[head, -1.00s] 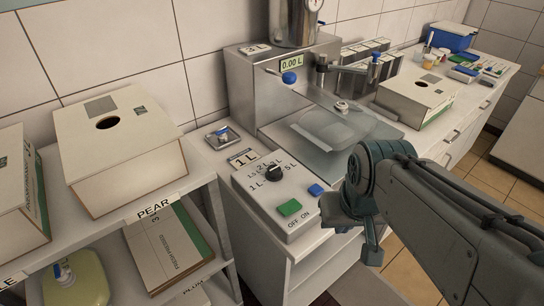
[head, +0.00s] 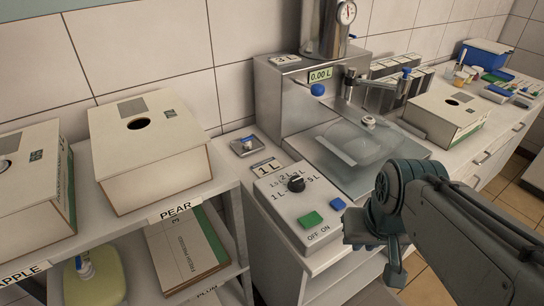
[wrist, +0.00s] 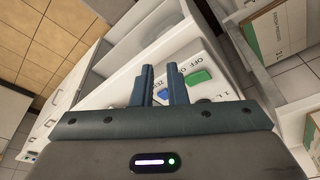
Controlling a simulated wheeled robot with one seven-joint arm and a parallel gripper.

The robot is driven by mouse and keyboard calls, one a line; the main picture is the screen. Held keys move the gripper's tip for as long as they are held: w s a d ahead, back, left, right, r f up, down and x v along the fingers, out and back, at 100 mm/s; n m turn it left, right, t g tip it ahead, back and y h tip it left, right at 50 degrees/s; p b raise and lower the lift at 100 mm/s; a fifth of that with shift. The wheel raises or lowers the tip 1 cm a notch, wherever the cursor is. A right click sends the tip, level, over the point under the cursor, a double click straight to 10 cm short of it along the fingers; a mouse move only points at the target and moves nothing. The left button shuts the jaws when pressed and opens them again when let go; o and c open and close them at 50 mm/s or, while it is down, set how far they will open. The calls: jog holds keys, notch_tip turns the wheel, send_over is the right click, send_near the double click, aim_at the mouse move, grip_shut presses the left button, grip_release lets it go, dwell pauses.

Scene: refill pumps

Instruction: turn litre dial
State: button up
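The litre dial (head: 296,184) is a black round knob on the sloping top of a pale control box (head: 277,208). Litre marks are printed around it, with 1 L at its left; its pointer direction is too small to tell. My gripper (head: 394,275) hangs right of the box, apart from the dial. In the wrist view its two fingers (wrist: 160,68) stand slightly apart with nothing between them. The buttons show beyond them; I cannot make out the dial there.
A 1 L card (head: 265,168) stands behind the box. The steel pump (head: 283,100) reads 0.00 L and bears a 3 L card (head: 285,60). A clear pouch (head: 358,143) lies on its tray. A PEAR shelf (head: 175,211) with a carton (head: 150,150) is at left.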

jog(key=o, duration=0.5)
jog(key=shift+w+r, duration=0.2)
jog(key=shift+w, duration=0.05)
jog(key=o, duration=0.4)
jog(key=w+r+m, duration=0.1)
jog(key=w, duration=0.1)
jog(key=w+a+m, duration=0.1)
jog(key=w+m, duration=0.1)
jog(key=w+r+m, duration=0.1)
jog(key=w, duration=0.1)
jog(key=shift+w+a+r+m+g+y+b, duration=0.2)
jog(key=shift+w+r+m+g+y+b, duration=0.1)
jog(key=shift+r+b, duration=0.05)
jog(key=m+g+b, duration=0.2)
jog(key=m, duration=1.3)
send_over(297, 179)
notch_tip(297, 179, down, 14)
jog(key=shift+s+p, duration=0.1)
jog(key=shift+p, duration=0.35)
jog(key=c, duration=1)
